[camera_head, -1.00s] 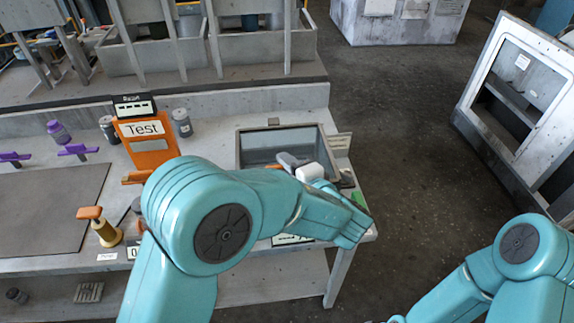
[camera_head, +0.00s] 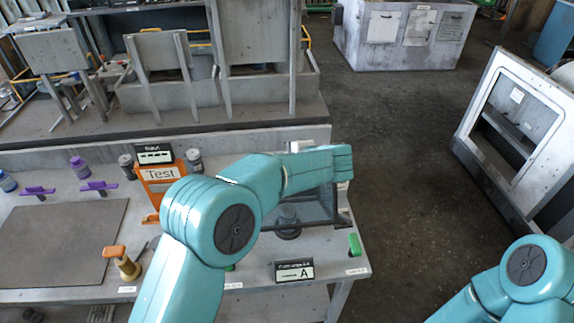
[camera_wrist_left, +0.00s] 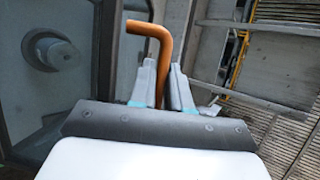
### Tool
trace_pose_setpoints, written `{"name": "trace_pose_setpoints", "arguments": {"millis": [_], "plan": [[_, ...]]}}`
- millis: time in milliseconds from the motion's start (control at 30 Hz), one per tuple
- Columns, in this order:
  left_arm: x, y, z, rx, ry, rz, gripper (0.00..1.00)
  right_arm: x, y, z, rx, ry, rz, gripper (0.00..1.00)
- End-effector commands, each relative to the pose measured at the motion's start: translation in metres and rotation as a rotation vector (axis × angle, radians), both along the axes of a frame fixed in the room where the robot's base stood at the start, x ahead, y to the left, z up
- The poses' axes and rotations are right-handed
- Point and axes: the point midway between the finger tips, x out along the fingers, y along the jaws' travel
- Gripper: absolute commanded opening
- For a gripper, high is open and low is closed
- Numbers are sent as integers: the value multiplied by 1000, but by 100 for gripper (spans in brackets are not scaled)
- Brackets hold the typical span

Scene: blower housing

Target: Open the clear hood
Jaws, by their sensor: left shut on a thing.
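The clear hood (camera_head: 318,205) has a dark frame and stands at the right end of the bench, partly hidden behind my left arm. It looks lifted, but its angle is hard to read. A round grey part (camera_head: 288,222) shows beneath it. In the left wrist view the dark frame (camera_wrist_left: 107,60) runs beside an orange bent handle (camera_wrist_left: 152,35). My left gripper (camera_wrist_left: 163,72) is shut on this handle, which passes between its fingers. The left gripper is hidden in the head view. My right arm is at lower right, its gripper out of view.
An orange Test stand (camera_head: 160,180) is left of my left arm. A sign with an A (camera_head: 294,271) and a green handle (camera_head: 354,244) are at the bench front. A flat grey mat (camera_head: 60,240) lies at left. Open floor (camera_head: 400,160) lies right of the bench.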

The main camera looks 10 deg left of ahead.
Motion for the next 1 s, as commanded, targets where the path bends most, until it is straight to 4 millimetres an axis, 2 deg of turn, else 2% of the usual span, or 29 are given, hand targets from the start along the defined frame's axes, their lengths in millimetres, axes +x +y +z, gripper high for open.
{"name": "trace_pose_setpoints", "arguments": {"millis": [533,567,600,1000], "plan": [[6,3,2,1,-2,1,0,0,0,2,0,0,0,99],[6,3,2,1,-2,1,27,0,0,2,0,0,0,99],[6,3,2,1,-2,1,38,0,0,2,0,0,0,99],[2,-4,7,0,-6,-2,38,0,0,-1,0,0,0,99]]}}
